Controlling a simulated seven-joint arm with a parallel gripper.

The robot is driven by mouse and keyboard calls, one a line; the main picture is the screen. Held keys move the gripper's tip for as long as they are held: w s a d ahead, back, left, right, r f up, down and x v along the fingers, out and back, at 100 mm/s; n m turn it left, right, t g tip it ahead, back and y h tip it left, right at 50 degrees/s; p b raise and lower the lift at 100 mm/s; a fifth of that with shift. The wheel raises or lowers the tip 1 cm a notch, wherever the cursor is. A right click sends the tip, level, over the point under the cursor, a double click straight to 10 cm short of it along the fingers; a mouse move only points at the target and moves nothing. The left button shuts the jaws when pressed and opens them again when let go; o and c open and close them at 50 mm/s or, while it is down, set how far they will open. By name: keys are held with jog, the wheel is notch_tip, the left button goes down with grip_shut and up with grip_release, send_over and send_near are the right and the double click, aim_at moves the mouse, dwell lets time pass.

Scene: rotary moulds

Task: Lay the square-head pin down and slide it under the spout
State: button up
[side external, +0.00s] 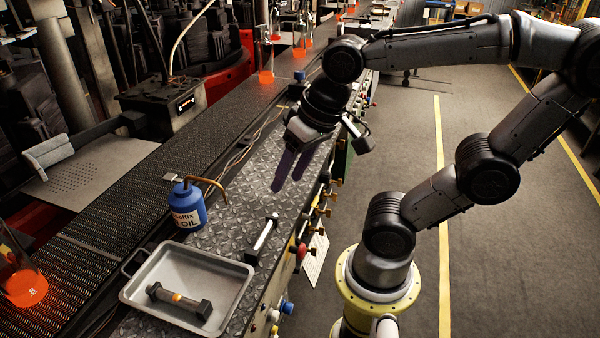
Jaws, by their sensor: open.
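A pin with a pale shaft and dark, blocky ends (262,240) lies slantwise on the diamond-plate bench, right of the tray. It appears to be the square-head pin, though its head shape is hard to make out. The blue oil can (187,207) stands upright left of it. Its thin brass spout (208,181) arches right and bends down over the plate. The pin is apart from the spout, nearer the bench's front edge. My gripper (288,170) is open and empty, its purple fingers pointing down, above and beyond the pin.
A metal tray (140,284) holds a second dark pin (178,299) with an orange band, lying down. A dark conveyor (110,215) with glowing orange glassware runs along the left. Knobs and valves line the bench's right edge. Bare plate lies between can and gripper.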

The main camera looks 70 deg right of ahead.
jog(key=s+n, duration=0.1)
jog(key=n, duration=0.1)
jog(key=s+n+t, duration=0.1)
jog(key=n, duration=0.1)
jog(key=shift+d+n, duration=0.1)
jog(key=shift+n, duration=0.2)
jog(key=shift+r, duration=0.1)
dwell(1.0)
jog(key=shift+o, duration=1.3)
jog(key=w+a+f+n+g, duration=0.1)
jog(key=w+a+n+g, duration=0.4)
jog(key=n, duration=1.3)
jog(key=w+a, duration=0.1)
jog(key=w, duration=0.2)
jog(key=shift+a+f, duration=0.15)
jog(key=shift+f, duration=0.15)
